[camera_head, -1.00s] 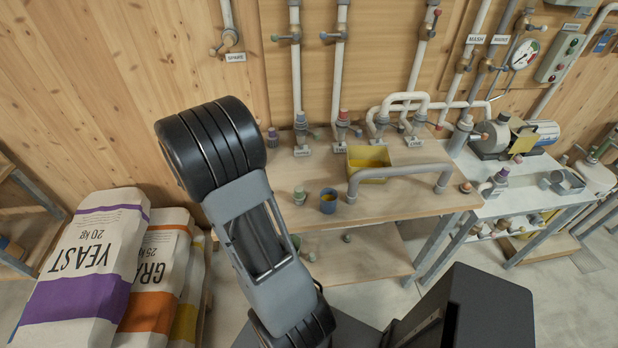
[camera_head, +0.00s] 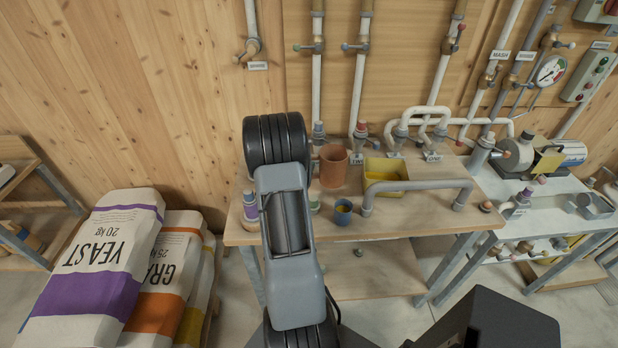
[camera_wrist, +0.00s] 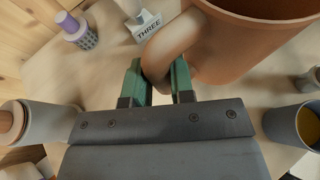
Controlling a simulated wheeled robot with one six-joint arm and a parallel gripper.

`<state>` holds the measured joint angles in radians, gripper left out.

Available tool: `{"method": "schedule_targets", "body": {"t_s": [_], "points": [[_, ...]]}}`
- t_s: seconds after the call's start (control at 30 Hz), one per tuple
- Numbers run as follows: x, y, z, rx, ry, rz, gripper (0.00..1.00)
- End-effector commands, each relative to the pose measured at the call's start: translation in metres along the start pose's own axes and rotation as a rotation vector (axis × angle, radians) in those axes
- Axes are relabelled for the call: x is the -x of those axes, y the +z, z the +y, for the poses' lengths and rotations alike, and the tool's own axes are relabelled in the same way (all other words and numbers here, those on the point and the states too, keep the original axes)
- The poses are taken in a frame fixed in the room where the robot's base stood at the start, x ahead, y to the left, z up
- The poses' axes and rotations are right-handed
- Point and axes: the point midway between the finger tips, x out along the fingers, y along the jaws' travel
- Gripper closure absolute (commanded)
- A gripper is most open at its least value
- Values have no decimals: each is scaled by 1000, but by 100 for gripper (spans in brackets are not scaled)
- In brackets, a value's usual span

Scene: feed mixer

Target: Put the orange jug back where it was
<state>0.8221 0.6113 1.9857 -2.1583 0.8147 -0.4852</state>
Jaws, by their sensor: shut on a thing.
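The orange jug (camera_head: 333,165) shows just right of my arm in the head view, upright over the back part of the wooden bench (camera_head: 400,205). In the wrist view the jug (camera_wrist: 240,45) fills the upper right. My gripper (camera_wrist: 160,70) has its green fingers on both sides of the jug's looped handle, shut on it. The jug's base is out of the wrist view, so I cannot tell whether it touches the bench. My arm hides the gripper in the head view.
A blue cup with yellow contents (camera_head: 343,213) stands in front of the jug; a yellow bin (camera_head: 385,187) is to its right. A purple-capped fitting (camera_wrist: 75,28) is at upper left in the wrist view. Pipes and valves line the back. Feed sacks (camera_head: 105,255) lie left.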

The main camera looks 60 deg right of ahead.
Motion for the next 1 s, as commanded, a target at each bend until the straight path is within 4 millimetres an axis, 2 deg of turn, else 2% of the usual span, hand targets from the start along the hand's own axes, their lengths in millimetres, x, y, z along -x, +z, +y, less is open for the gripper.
{"method": "schedule_targets", "body": {"t_s": [0.4, 0.9, 0.93, 1.0], "points": [[-16, -39, 1, 1, 1, -1, 100], [-19, -46, 1, 0, 2, -2, 100], [-18, -45, 1, 0, 2, -1, 76], [-18, -45, 1, 0, 2, -1, 69]]}}
